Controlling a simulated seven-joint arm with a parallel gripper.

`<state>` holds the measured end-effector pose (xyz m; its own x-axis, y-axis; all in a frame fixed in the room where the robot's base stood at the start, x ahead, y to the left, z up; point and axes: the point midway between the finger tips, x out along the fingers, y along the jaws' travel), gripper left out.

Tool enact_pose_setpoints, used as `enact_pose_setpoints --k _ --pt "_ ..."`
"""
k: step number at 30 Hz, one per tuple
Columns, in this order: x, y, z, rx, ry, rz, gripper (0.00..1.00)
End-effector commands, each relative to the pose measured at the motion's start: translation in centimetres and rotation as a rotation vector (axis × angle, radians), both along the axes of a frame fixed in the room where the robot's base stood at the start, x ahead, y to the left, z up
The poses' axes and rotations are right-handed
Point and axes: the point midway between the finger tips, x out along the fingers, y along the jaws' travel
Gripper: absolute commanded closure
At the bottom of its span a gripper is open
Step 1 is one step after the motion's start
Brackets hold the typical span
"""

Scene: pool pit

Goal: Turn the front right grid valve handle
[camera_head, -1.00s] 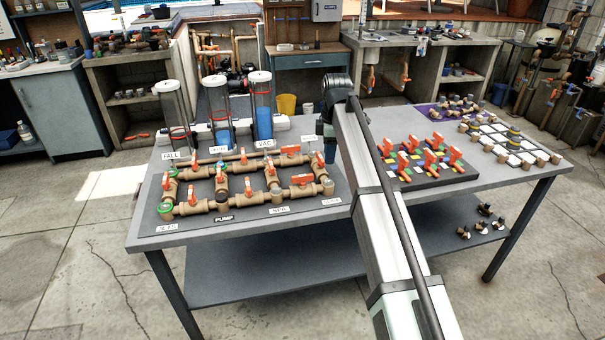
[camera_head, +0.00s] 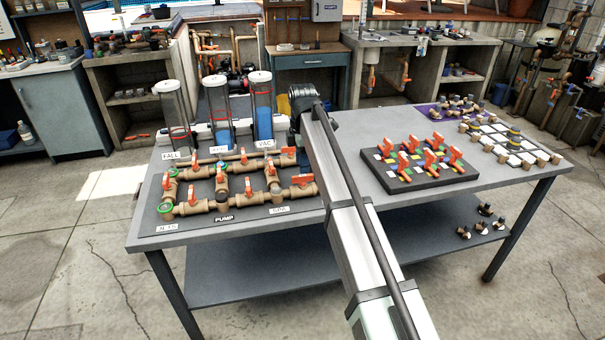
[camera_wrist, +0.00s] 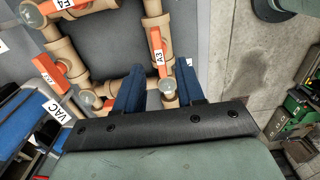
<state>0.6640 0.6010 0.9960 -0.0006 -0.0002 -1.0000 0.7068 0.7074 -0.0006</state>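The front right grid valve has an orange handle (camera_head: 302,180) that lies along the front pipe run at the right end of the tan pipe grid (camera_head: 222,202). In the wrist view this handle, marked A3 (camera_wrist: 157,52), lies along its pipe just beyond my fingertips. My gripper (camera_wrist: 161,72) is open, with its two blue fingers apart on either side of the pipe corner and near end of the handle. I see no clear contact, and cannot tell the height gap.
Other orange handles, such as E4 (camera_wrist: 66,5) and one near the VAC label (camera_wrist: 46,84), sit close by. Clear cylinders (camera_head: 260,105) stand behind the grid. A dark tray of orange valves (camera_head: 408,176) lies to the right. Bare tabletop (camera_head: 365,130) separates them.

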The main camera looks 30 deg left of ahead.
Motion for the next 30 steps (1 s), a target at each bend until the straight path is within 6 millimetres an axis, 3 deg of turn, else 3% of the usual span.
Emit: enact_pose_setpoints --k 3,9,23,30 --pt "-0.1 -0.1 -2.0 0.000 0.000 -0.001 0.62" --pt "0.0 0.0 -4.0 0.001 -0.001 -0.001 0.62" --pt "0.0 0.0 -4.8 0.001 -0.001 -0.001 0.62" --pt "0.0 0.0 -4.8 0.001 -0.001 -0.001 0.85"
